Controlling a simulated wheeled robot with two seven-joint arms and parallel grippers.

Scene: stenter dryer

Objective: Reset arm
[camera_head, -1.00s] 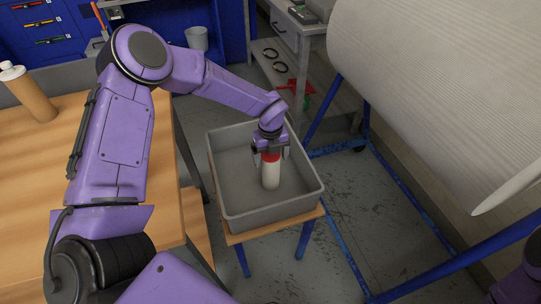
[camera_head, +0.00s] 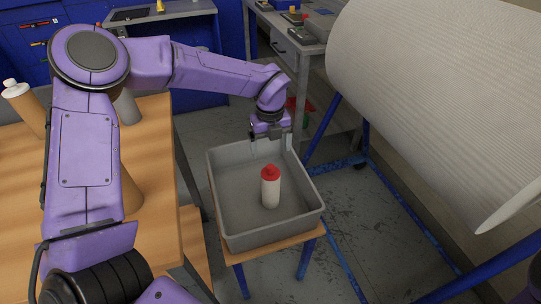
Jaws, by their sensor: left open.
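My left arm reaches in from the left, over the wooden table. Its gripper (camera_head: 268,150) hangs open and empty above the back part of a grey bin (camera_head: 232,232). A white bottle with a red cap (camera_head: 270,188) stands upright inside the bin, below and in front of the gripper and apart from it. My right gripper is not in view; only a bit of purple shows at the lower right edge.
The bin rests on a small stool (camera_head: 274,252) with blue legs. A wooden table (camera_head: 160,150) holds a tan bottle with a white cap (camera_head: 24,108) at the left. A large white fabric roll (camera_head: 440,90) on a blue frame (camera_head: 325,135) fills the right. A workbench stands behind.

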